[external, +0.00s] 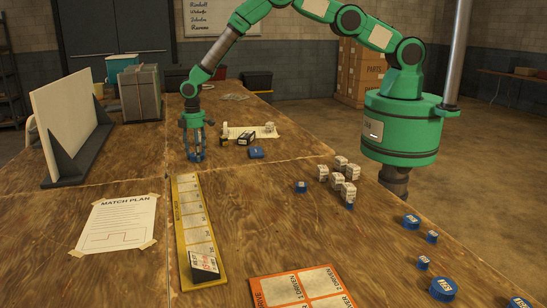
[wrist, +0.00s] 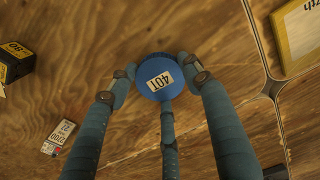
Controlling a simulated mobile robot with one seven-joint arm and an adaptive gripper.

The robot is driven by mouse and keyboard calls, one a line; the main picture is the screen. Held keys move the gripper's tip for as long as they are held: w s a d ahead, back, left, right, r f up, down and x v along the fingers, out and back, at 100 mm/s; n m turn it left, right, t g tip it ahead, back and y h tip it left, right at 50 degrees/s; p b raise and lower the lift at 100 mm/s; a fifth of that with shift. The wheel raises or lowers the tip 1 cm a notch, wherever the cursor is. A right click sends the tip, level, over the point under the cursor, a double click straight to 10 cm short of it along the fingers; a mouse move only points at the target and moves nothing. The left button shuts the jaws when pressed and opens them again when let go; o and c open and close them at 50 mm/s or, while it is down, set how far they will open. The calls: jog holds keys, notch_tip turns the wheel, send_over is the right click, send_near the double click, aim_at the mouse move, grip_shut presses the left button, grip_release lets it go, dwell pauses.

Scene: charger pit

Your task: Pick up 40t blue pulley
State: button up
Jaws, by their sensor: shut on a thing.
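The blue 40T pulley (wrist: 160,77) is round, with a cream "40T" label on its top face. In the wrist view it sits between the blue fingers of my gripper (wrist: 161,84), which are shut on it from both sides and from below in the picture. In the external view my gripper (external: 196,155) points down at the wooden table, beyond the yellow strip.
A yellow strip (external: 189,225) with a dark wedge lies in front. Several white stacked blocks (external: 340,175) and blue pulleys (external: 443,288) stand to the right. A white upright panel (external: 70,115) is at left. A black box (external: 246,139) and blue piece (external: 257,152) lie right of my gripper.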

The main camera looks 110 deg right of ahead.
jog(key=shift+r, duration=0.1)
jog(key=shift+r, duration=1.7)
jog(key=s+a, duration=0.1)
jog(key=s, duration=0.4)
jog(key=s+a+r, duration=0.1)
jog(key=s+a, duration=0.1)
jog(key=s, duration=0.3)
jog(key=s+a+p, duration=0.1)
jog(key=s, duration=0.4)
jog(key=shift+s+a+r, duration=0.15)
jog(key=shift+a+r, duration=0.05)
